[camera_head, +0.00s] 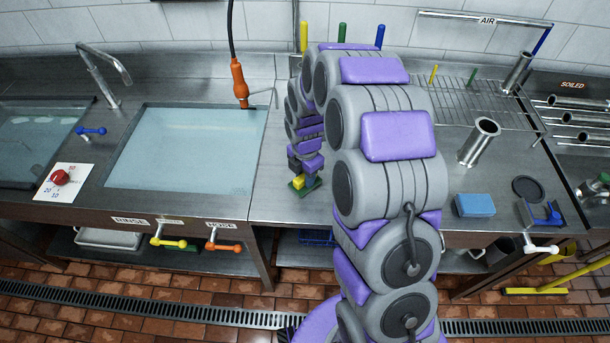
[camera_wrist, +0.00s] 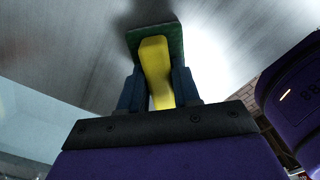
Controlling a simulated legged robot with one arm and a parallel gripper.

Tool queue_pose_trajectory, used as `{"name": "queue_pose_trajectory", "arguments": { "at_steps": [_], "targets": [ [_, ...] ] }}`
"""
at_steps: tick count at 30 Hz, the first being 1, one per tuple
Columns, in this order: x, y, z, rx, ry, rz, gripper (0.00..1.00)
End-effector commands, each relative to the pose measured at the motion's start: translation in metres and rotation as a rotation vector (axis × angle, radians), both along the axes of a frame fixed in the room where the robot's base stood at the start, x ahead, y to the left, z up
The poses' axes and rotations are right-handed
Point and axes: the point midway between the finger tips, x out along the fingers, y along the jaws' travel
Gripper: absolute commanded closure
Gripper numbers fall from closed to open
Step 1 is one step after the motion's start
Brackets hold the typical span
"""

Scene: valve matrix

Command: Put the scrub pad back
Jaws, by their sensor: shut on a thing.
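The scrub pad (camera_wrist: 176,38) is green with a yellow grip block (camera_wrist: 156,70). In the head view the scrub pad (camera_head: 303,187) is at the steel counter, just right of the water-filled basin. My gripper (camera_wrist: 158,88) is shut on the yellow block, one dark finger on each side. In the head view my gripper (camera_head: 301,177) points down, with the green pad below it. I cannot tell whether the pad touches the counter or hangs just above it.
A blue sponge (camera_head: 475,205), a steel tube (camera_head: 479,142) and a dark disc (camera_head: 528,189) are on the right counter. A wire rack (camera_head: 455,95) stands behind. An orange spray handle (camera_head: 239,82) hangs by the basin (camera_head: 185,150).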

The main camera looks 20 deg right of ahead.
Motion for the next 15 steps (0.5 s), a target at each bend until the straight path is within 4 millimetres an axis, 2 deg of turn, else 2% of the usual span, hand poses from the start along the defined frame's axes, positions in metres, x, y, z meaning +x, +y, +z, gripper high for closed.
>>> {"name": "queue_pose_trajectory", "arguments": {
  "at_steps": [6,7,14,15],
  "targets": [
    [0.0002,0.0001,-0.0014,0.000,0.001,0.000,0.93],
    [0.0003,0.0000,-0.0012,0.000,0.000,0.000,0.65],
    [0.0005,0.0001,-0.0012,0.000,0.000,0.000,0.43],
    [0.0005,0.0001,-0.0013,0.000,0.000,0.000,0.43]
  ]
}}
